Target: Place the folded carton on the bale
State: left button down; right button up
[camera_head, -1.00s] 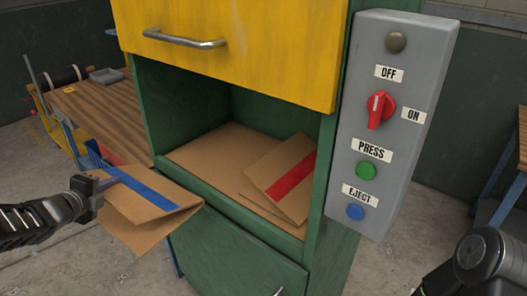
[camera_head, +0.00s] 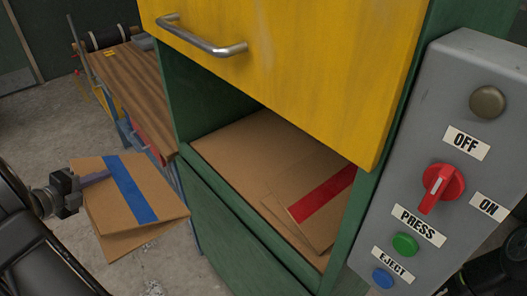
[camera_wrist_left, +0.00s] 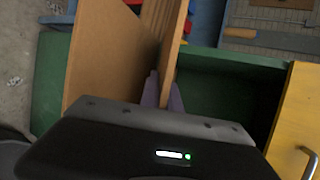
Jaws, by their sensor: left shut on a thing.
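The folded carton (camera_head: 165,193) is brown cardboard with a blue stripe. My left gripper (camera_head: 95,178) is shut on its left edge and holds it in the air, left of the green press and outside its opening. In the left wrist view, the carton (camera_wrist_left: 105,50) spreads as two flaps by my left fingers (camera_wrist_left: 163,90). The bale (camera_head: 245,135) appears to be the flat brown cardboard inside the open chamber. A red-striped folded carton (camera_head: 325,205) lies on its right part.
The raised yellow door (camera_head: 300,65) with a metal handle (camera_head: 200,40) hangs above the opening. A green sill (camera_head: 235,215) edges its front. A grey control box (camera_head: 470,120) with a red switch stands right. A wooden workbench (camera_head: 125,75) is behind left.

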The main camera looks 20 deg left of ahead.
pick_arm(q)
jog(key=w+d, duration=0.1)
jog(key=w, duration=0.2)
jog(key=w+d, duration=0.2)
jog(key=w+d+p, duration=0.1)
jog(key=w+d, duration=0.1)
jog(key=w, duration=0.1)
jog(key=shift+w+d+r, duration=0.1)
jog(key=shift+w+d, duration=0.05)
jog(key=shift+w, duration=0.2)
jog(key=w+d, duration=0.5)
jog(key=w, duration=0.4)
jog(key=w+d+b, duration=0.1)
jog(key=w+d, duration=0.5)
jog(key=w, duration=0.4)
jog(key=w+d+b, duration=0.1)
jog(key=w+d, duration=0.4)
jog(key=w, duration=0.5)
jog(key=shift+d, duration=0.4)
jog(key=f+b, duration=0.1)
jog(key=f, duration=0.1)
jog(key=f+b, duration=0.2)
jog(key=shift+w+d, duration=0.2)
jog(key=shift+w, duration=0.2)
jog(key=shift+r, duration=0.2)
